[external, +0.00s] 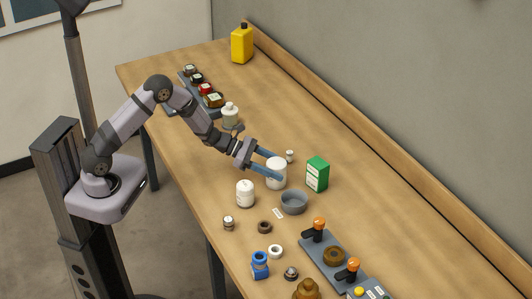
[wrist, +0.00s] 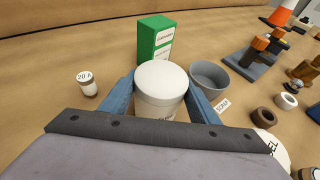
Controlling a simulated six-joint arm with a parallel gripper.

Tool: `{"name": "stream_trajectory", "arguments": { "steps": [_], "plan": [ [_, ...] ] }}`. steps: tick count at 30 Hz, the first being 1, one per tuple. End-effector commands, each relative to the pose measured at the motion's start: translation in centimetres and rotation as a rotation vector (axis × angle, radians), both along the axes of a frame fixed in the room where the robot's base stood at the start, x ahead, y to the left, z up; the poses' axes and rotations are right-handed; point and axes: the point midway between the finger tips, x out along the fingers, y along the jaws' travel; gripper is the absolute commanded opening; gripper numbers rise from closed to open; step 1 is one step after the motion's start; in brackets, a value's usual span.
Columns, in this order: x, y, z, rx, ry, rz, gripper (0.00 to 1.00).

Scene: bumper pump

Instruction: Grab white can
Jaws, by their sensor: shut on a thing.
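The white can (external: 276,174) stands upright on the wooden table near its middle. In the wrist view the white can (wrist: 161,88) is between my two blue fingers, with its flat white top facing up. My gripper (external: 274,166) reaches it from the left and is shut on its sides. In the wrist view my gripper (wrist: 160,95) has one finger on each side of the can. The can's lower part is partly hidden by my gripper in the wrist view. I cannot tell whether its base touches the table.
A green box (external: 317,174) and a grey bowl (external: 294,202) stand close right of the can. Clamps on a grey plate (external: 325,252) lie at front right.

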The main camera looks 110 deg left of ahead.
Motion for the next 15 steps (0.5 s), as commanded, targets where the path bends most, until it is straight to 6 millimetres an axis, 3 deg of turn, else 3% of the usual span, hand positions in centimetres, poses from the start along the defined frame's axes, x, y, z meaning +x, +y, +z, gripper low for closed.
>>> {"name": "stream_trajectory", "arguments": {
  "steps": [8, 15],
  "plan": [
    [0.1, 0.1, 1.0, 0.004, -0.005, 0.0, 0.2],
    [0.1, 0.1, 4.0, 0.006, -0.007, -0.001, 0.2]
  ]
}}
